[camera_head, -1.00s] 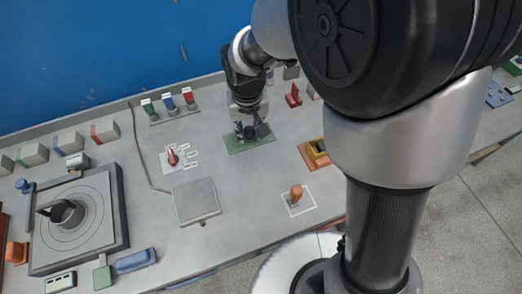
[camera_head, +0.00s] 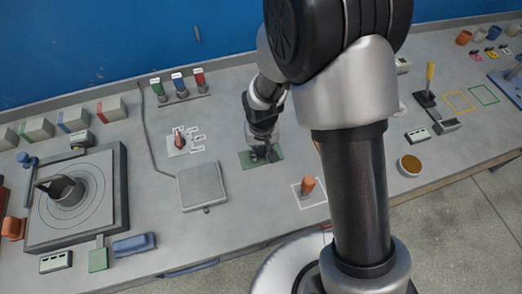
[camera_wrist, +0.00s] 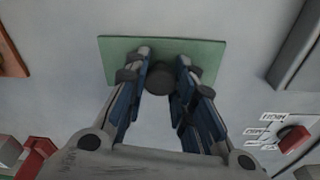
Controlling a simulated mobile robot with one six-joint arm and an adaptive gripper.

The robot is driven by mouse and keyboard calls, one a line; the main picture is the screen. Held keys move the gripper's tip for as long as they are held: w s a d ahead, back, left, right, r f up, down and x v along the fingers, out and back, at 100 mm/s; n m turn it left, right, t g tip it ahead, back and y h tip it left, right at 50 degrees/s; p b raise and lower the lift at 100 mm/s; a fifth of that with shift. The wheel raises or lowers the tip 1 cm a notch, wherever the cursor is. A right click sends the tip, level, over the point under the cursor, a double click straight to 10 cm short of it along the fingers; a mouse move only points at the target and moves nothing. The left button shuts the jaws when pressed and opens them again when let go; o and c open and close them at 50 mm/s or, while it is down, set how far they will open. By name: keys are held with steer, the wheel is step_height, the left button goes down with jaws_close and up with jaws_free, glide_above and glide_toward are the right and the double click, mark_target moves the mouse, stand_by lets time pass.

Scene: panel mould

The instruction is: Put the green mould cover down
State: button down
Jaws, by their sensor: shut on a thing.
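The green mould cover (camera_head: 249,161) is a flat green plate with a dark round knob. It lies level below my gripper (camera_head: 262,151), right of the grey square pad. In the wrist view the cover (camera_wrist: 116,50) shows beyond the fingers, and the dark knob (camera_wrist: 160,78) is between them. My gripper (camera_wrist: 162,66) is shut on the cover by this knob. I cannot tell whether the plate's underside touches the bench or is slightly above it. The arm hides part of the plate and the bench behind it.
The grey square pad (camera_head: 202,186) is left of the cover, and a red switch (camera_head: 179,140) with labels is farther left. An orange knob (camera_head: 307,186) on a white-outlined square stands at the front right. Bare bench (camera_head: 240,205) lies in front of the cover.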

steer(key=shift+f, duration=0.15)
steer(key=c, duration=1.3)
jaws_free()
steer(key=shift+c, duration=0.2)
step_height(320, 180, up, 12)
steer(key=s+r+p, duration=0.1)
steer(key=p, duration=0.3)
step_height(320, 180, up, 13)
steer(key=t, duration=0.2)
glide_above(262, 155)
steer(key=s+d, duration=0.6)
steer(key=d, duration=0.2)
steer(key=s+d+r, duration=0.2)
steer(key=s+r, duration=0.1)
steer(key=s, duration=0.3)
steer(key=s+d+r+m+t, duration=0.1)
steer(key=s+d+r, duration=0.2)
steer(key=s, duration=0.3)
